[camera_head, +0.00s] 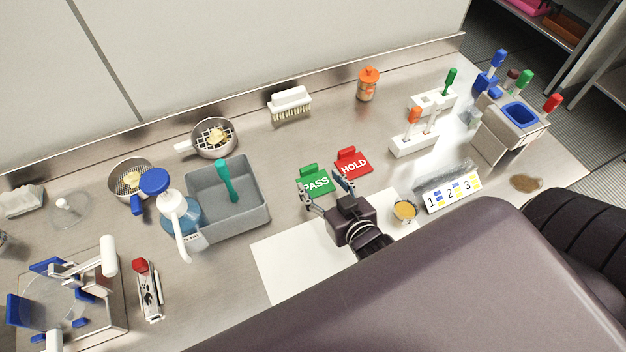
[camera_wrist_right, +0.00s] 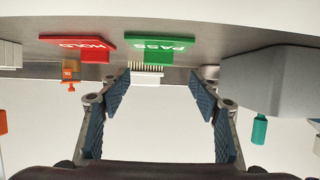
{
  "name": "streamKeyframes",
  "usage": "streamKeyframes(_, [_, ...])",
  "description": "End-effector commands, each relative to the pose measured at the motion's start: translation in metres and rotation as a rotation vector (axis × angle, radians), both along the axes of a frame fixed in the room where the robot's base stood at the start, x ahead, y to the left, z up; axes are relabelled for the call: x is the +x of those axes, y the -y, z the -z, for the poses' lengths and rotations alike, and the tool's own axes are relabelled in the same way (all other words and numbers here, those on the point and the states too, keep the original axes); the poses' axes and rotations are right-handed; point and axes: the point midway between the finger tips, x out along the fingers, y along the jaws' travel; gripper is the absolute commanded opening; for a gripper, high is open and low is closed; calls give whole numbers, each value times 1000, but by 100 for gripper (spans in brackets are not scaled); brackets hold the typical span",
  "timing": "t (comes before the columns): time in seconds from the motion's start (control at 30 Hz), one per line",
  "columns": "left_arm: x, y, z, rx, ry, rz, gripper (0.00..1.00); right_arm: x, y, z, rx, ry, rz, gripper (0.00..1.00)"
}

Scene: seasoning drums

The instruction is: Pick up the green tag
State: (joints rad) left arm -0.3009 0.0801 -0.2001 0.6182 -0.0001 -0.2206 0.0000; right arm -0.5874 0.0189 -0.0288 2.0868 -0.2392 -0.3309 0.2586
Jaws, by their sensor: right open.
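The green tag (camera_head: 316,182), lettered PASS, lies on the steel counter beside a red tag (camera_head: 353,163) lettered HOLD. My right gripper (camera_head: 326,190) is open and empty just in front of the green tag, with its fingers pointing toward it. The right wrist view is upside down. In it the green tag (camera_wrist_right: 160,45) shows beyond the open fingers (camera_wrist_right: 159,88), and the red tag (camera_wrist_right: 78,46) is to its left. I see no contact between fingers and tag. My left gripper is not in view.
A grey bin (camera_head: 254,213) with a green-handled tool stands left of the tags. A white mat (camera_head: 275,262) lies under my right gripper. A cup of yellow powder (camera_head: 405,211) and a numbered card (camera_head: 452,193) are to the right.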

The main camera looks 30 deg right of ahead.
Motion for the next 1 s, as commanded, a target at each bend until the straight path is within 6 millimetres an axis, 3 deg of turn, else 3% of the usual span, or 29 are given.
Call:
streamKeyframes(0.6, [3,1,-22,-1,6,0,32,58,6,23,-1,1,0,57])
streamKeyframes(0.93, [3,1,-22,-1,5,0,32,63,6,27,0,0,0,57])
streamKeyframes(1.0, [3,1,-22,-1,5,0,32,63,6,27,0,0,0,52])
